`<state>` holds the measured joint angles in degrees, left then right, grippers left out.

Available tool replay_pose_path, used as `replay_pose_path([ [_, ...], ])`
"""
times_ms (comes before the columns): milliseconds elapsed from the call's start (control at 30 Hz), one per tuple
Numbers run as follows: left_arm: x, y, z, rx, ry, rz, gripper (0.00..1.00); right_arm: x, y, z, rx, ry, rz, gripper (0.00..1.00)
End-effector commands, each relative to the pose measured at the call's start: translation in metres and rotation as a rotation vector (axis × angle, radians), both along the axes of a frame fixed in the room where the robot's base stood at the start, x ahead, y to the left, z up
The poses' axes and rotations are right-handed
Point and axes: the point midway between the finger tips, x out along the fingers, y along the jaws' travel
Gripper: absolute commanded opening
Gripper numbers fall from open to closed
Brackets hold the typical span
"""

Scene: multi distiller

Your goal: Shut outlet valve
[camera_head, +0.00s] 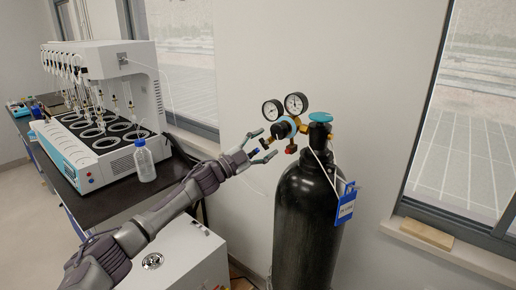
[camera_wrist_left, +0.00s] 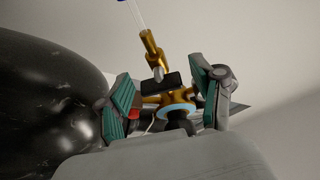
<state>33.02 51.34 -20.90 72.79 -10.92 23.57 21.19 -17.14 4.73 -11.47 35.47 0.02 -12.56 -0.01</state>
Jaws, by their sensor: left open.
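A brass regulator (camera_head: 283,128) with a pale blue ring and two round gauges (camera_head: 296,103) sits atop a black gas cylinder (camera_head: 305,215). A teal hand valve (camera_head: 320,117) tops the cylinder, and a red part (camera_head: 291,149) hangs under the regulator. My left gripper (camera_head: 265,146) is open at the regulator's left, outlet side. In the left wrist view, a small black handle on a brass fitting (camera_wrist_left: 160,84), seemingly the outlet valve, shows between the parted fingers (camera_wrist_left: 168,95). Contact cannot be told. My right gripper is not in view.
A white distiller (camera_head: 105,125) with several glass tubes stands on a dark bench at left, with a blue-capped bottle (camera_head: 144,162) in front. A blue tag (camera_head: 346,203) hangs on the cylinder. A white cabinet (camera_head: 185,262) stands below my left arm. The wall is close behind the regulator.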

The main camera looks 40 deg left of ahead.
Motion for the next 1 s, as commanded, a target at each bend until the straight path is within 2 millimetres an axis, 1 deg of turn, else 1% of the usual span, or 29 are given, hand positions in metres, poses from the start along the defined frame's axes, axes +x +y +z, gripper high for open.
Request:
replay_pose_path([
  [167, -0.016, 0.007, -0.007, 0.001, 0.004, 0.000, 0.67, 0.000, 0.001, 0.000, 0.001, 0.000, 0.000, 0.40],
  [400, -0.057, 0.022, -0.020, 0.001, 0.006, 0.000, 0.67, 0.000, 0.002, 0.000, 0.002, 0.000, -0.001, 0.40],
  [600, -0.087, 0.033, -0.027, 0.001, 0.004, 0.000, 0.67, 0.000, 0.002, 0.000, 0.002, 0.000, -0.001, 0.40],
  [800, -0.103, 0.040, -0.031, 0.001, 0.002, -0.001, 0.67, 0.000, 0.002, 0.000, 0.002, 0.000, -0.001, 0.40],
  [1000, -0.107, 0.042, -0.032, 0.001, 0.001, 0.000, 0.67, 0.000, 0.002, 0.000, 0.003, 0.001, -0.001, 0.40],
])
